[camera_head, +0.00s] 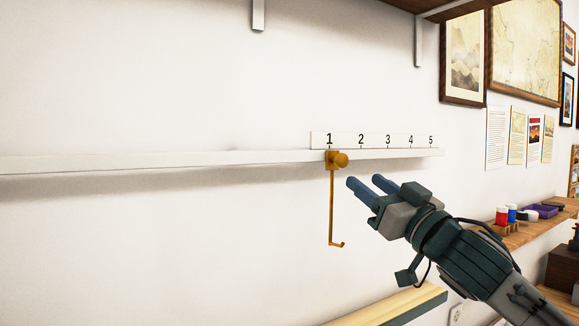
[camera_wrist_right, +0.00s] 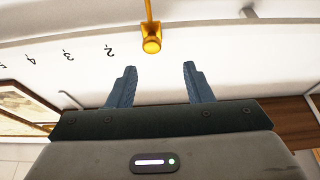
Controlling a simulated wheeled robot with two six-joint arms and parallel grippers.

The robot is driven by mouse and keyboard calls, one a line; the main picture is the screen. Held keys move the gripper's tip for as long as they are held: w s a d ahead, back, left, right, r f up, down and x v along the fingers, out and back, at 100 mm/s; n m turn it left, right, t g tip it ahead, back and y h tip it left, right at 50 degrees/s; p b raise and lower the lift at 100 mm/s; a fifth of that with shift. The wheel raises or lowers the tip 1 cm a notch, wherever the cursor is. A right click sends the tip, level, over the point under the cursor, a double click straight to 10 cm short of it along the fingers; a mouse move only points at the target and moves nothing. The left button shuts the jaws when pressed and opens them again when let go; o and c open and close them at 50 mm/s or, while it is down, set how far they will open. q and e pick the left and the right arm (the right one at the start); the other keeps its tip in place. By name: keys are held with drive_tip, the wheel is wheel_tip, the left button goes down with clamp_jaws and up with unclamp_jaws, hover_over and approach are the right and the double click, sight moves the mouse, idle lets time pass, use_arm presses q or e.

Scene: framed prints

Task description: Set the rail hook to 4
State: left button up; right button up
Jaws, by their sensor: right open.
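The orange rail hook (camera_head: 332,205) hangs from the white rail (camera_head: 230,158) with its knob below the mark 1. The number strip (camera_head: 374,140) above the rail reads 1 to 5, and the mark 4 (camera_head: 411,140) is to the right of the hook. My right gripper (camera_head: 366,184) is open and empty, just right of and below the knob. In the right wrist view the hook's knob (camera_wrist_right: 152,45) shows beyond the two blue fingers (camera_wrist_right: 158,84), between them and apart from them. My left gripper is not in view.
A wooden shelf (camera_head: 535,230) with small jars and a purple tray (camera_head: 537,210) is at the right. A light wooden board (camera_head: 395,308) is below my right arm. Framed prints (camera_head: 464,58) hang at the upper right. The wall left of the hook is clear.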

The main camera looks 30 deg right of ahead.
sight(344, 161)
drive_tip(key=p+x, duration=0.4)
drive_tip(key=d+p+x, duration=0.1)
drive_tip(key=p, duration=0.1)
drive_tip(key=shift+w+a+r, duration=0.1)
drive_tip(key=shift+w+r, duration=0.2)
drive_tip(key=shift+r, duration=0.1)
drive_tip(key=p+x, duration=0.3)
drive_tip(key=shift+w+d, duration=0.3)
drive_tip(key=shift+w, duration=0.1)
drive_tip(key=shift+w+a+p, duration=0.2)
drive_tip(key=shift+w+p, duration=0.15)
drive_tip(key=shift+w, duration=0.1)
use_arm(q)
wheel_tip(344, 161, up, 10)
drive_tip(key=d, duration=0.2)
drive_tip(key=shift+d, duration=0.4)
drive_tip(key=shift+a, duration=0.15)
use_arm(e)
drive_tip(key=shift+d, duration=0.1)
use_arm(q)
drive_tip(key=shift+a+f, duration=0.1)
use_arm(e)
clamp_jaws()
